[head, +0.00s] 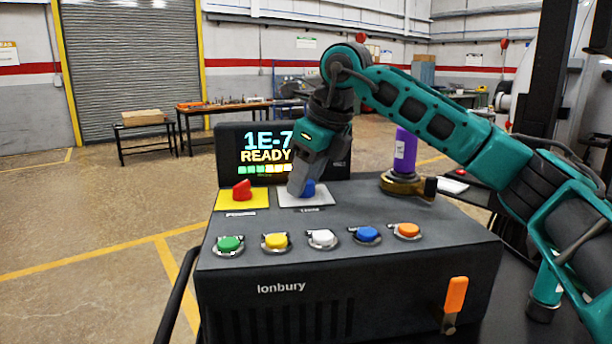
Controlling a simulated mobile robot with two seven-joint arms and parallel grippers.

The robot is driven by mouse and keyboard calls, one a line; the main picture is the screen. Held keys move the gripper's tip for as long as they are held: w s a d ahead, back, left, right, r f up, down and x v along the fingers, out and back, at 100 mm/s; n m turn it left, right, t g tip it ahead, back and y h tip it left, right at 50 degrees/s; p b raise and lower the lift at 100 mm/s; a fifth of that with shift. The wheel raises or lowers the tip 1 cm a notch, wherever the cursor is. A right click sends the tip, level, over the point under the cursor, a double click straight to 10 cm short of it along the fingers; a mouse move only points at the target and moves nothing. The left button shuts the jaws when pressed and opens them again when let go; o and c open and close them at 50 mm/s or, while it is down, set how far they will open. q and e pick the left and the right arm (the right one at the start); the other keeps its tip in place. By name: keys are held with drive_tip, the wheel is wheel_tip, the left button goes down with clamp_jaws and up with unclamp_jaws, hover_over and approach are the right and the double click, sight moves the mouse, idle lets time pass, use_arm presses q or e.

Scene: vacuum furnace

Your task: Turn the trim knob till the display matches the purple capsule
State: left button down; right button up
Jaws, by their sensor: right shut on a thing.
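The trim knob (309,188) is blue and sits on a light grey plate on top of the dark console. My right gripper (300,186) comes down from above and is shut on this knob, hiding much of it. The display (262,152) stands behind the knob. It reads "1E-7 READY" above a row of green, yellow and pale blocks. My right gripper and wrist cover its right part. The purple capsule (405,150) stands upright in a brass-coloured holder (400,184) at the console's back right. My left gripper is not in view.
A red knob (241,190) sits on a yellow plate left of the trim knob. Green, yellow, white, blue and orange buttons line the console's front edge (322,239). An orange lever (456,295) is on the front face. Tables stand far behind on open floor.

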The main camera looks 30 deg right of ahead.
sight(329, 206)
drive_tip(key=o, duration=1.1)
drive_tip(key=shift+c, duration=0.2)
drive_tip(key=v, duration=1.3)
drive_tip(key=shift+p, duration=0.3)
drive_tip(key=shift+a+f, duration=0.1)
